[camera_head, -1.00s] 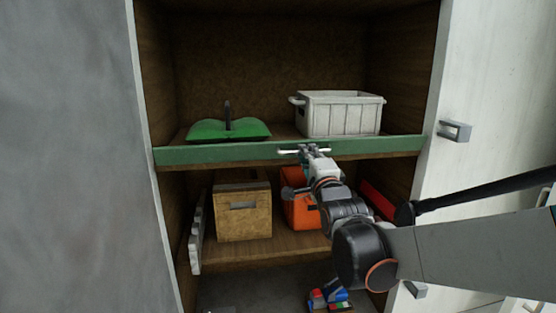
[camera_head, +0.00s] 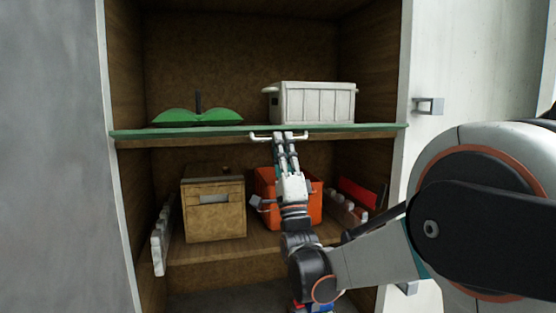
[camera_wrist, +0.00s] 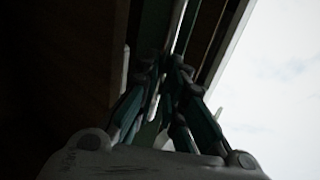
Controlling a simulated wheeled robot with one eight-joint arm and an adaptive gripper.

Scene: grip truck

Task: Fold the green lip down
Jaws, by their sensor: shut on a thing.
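The green lip (camera_head: 200,131) runs along the front edge of the upper shelf. In the head view it shows as a thin, nearly edge-on strip. A small white handle (camera_head: 259,136) sits at the middle of the lip. My gripper (camera_head: 283,136) reaches up from below and is shut on this handle, its fingers covering the handle's middle. In the dark wrist view my fingers (camera_wrist: 168,68) come together around a pale bar, with a green strip beside it.
A green folded item (camera_head: 197,117) and a white crate (camera_head: 315,103) stand on the upper shelf. Below are a brown box (camera_head: 214,222) and an orange crate (camera_head: 316,209), close behind my gripper. A cabinet side with a grey handle (camera_head: 429,106) is at the right.

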